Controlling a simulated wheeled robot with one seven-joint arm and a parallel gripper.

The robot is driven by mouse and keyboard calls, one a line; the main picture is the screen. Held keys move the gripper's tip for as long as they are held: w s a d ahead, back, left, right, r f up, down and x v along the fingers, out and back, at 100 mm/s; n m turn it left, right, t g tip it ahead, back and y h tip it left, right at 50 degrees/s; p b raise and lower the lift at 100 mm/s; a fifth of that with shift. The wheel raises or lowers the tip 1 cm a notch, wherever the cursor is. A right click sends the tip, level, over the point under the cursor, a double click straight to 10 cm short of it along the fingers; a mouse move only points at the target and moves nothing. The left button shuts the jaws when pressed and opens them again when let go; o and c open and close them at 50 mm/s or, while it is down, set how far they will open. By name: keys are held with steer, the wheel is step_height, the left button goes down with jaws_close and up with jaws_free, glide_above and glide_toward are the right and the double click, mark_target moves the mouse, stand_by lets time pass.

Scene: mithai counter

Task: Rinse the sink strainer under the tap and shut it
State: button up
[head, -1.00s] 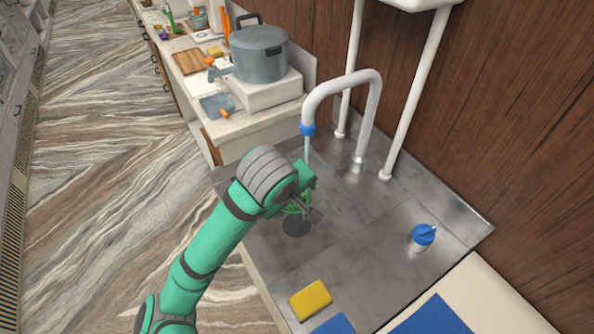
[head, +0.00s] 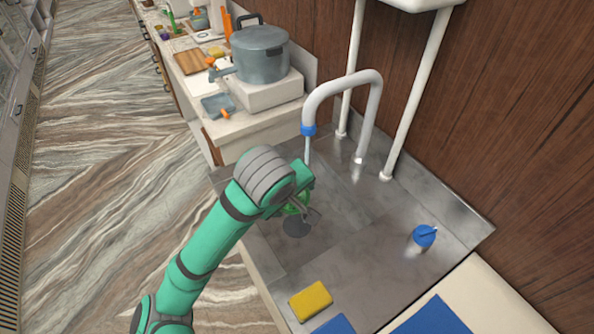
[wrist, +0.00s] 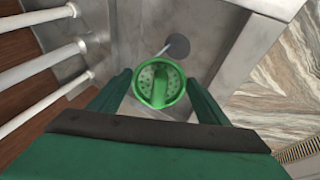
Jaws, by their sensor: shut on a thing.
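My gripper (head: 304,203) is shut on the green sink strainer (wrist: 158,84), a round cup with small holes and a raised bar across it. In the head view the strainer (head: 293,207) is partly hidden by my gripper. It is held above the sink, near the dark round drain (head: 296,228), which also shows in the wrist view (wrist: 177,46). The white curved tap (head: 343,83) has a blue collar, and a thin stream of water (head: 307,150) comes down from it behind my gripper. A blue-topped knob (head: 424,235) stands on the steel at the right.
A yellow sponge (head: 311,301) lies at the sink's front edge, beside blue cloths or mats (head: 434,316). White pipes (head: 411,100) stand behind the tap. A counter at the back left holds a large grey pot (head: 260,55). Bare steel (head: 360,255) lies between the drain and knob.

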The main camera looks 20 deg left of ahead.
steer(key=s+r, duration=0.1)
steer(key=s, duration=0.1)
steer(key=s+r, duration=0.2)
steer(key=shift+s+d+r, duration=0.15)
steer(key=shift+s+r, duration=0.15)
steer(key=shift+s, duration=0.05)
stand_by(0.6)
steer(key=w+f, duration=0.4)
steer(key=w, duration=0.1)
steer(key=shift+w, duration=0.15)
steer(key=shift+w+a, duration=0.2)
steer(key=shift+w, duration=0.2)
steer(key=shift+s, duration=0.1)
